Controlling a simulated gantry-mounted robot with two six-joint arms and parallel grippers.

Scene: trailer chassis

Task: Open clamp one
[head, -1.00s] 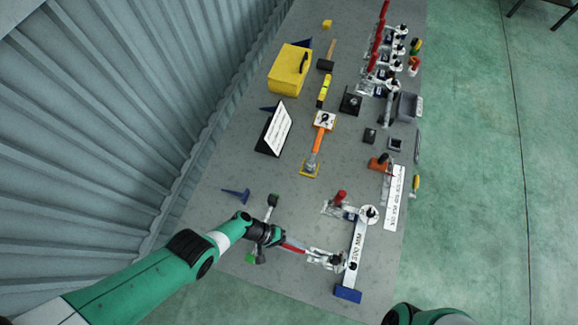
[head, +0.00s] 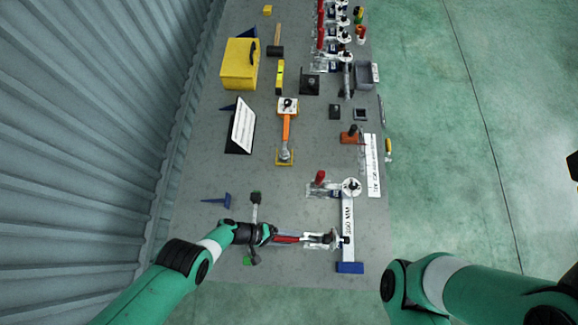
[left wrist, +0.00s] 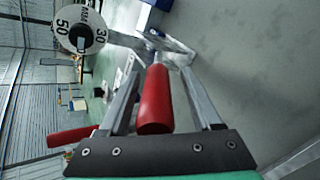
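Two clamps with red handles stand at the near end of the table; no label tells which is clamp one. The nearer clamp (head: 320,239) has its red handle (head: 287,239) lying level, pointing left. My left gripper (head: 272,238) is around that handle. In the left wrist view, the red handle (left wrist: 155,102) lies between the fingers of my left gripper (left wrist: 158,78), with gaps on both sides. The other clamp (head: 324,188) has its red handle (head: 320,177) raised; a red handle (left wrist: 72,135) also shows at the wrist view's left. My right gripper is not seen.
A bar marked 300 MM (head: 347,220) with a blue end block (head: 350,267) is beside the clamps. A white dial (head: 351,187) sits at its far end. A blue piece (head: 218,201) lies left. A yellow box (head: 240,64) and several tools are farther back.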

